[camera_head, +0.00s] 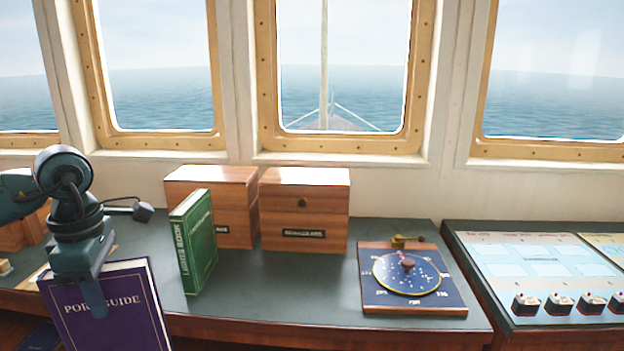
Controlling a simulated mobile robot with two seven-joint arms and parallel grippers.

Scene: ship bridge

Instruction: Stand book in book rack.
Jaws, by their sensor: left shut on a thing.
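My left gripper (92,298) is shut on the top edge of a purple book (125,308) titled PORT GUIDE. One finger shows down the front cover. The book hangs upright, slightly tilted, at the desk's front left, and its lower part is cut off by the frame. A green book (198,240), which seems to read LIGHTS BOOK, stands upright on the desk to its right. No book rack can be clearly made out; a wooden piece (22,235) at the left is partly hidden by my left arm. My right gripper is not in view.
Two wooden boxes (305,210) stand at the back against the wall, close behind the green book. A blue dial board (413,300) lies on the desk at the right. A console with switches (530,265) stands farther right. The desk (285,290) is clear in front of the boxes.

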